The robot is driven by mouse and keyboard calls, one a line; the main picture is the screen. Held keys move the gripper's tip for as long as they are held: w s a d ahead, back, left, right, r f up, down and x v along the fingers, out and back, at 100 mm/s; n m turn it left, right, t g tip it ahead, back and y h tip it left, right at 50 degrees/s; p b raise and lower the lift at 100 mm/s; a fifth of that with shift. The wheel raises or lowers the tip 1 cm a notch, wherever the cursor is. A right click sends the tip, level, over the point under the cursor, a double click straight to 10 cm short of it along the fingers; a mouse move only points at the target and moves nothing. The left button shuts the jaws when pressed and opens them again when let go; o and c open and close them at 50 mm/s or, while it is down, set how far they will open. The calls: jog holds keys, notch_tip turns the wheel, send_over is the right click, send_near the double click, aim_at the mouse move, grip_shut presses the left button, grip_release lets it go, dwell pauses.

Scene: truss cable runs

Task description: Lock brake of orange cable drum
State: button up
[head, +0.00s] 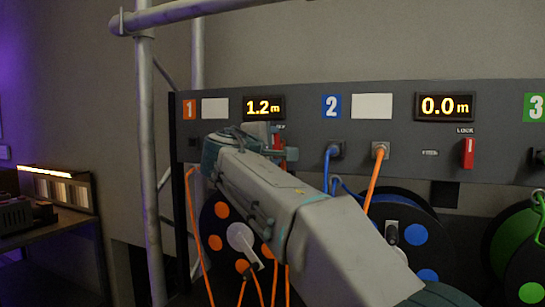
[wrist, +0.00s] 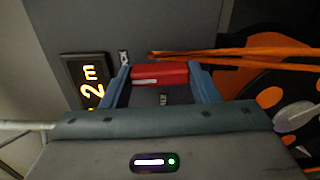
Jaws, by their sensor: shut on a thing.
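The orange cable drum (head: 214,242) hangs below panel station 1, partly hidden behind my arm. Its dark flange with orange dots also shows at the right of the wrist view (wrist: 268,97). The red brake lever (wrist: 160,75) sits between the two blue-grey fingers of my gripper (wrist: 161,70), which is shut on it. In the head view only a sliver of the lever (head: 277,141) shows beside my gripper (head: 285,152). The lever appears upright, in line with the label above it. The station 1 display (head: 264,108) reads 1.2 m.
Station 2 has a blue drum (head: 405,235), a 0.0 m display (head: 445,107) and an upright red lever (head: 468,153) under LOCK. An orange plug (head: 380,151) sits in its panel. Orange cable (wrist: 235,54) runs close past my fingers. A truss post (head: 148,160) stands left.

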jog(key=shift+m+b, duration=0.35)
jog(key=shift+m, duration=0.25)
jog(key=o, duration=1)
jog(key=b+v, duration=0.1)
jog(key=v, duration=1.3)
jog(key=shift+w, duration=0.1)
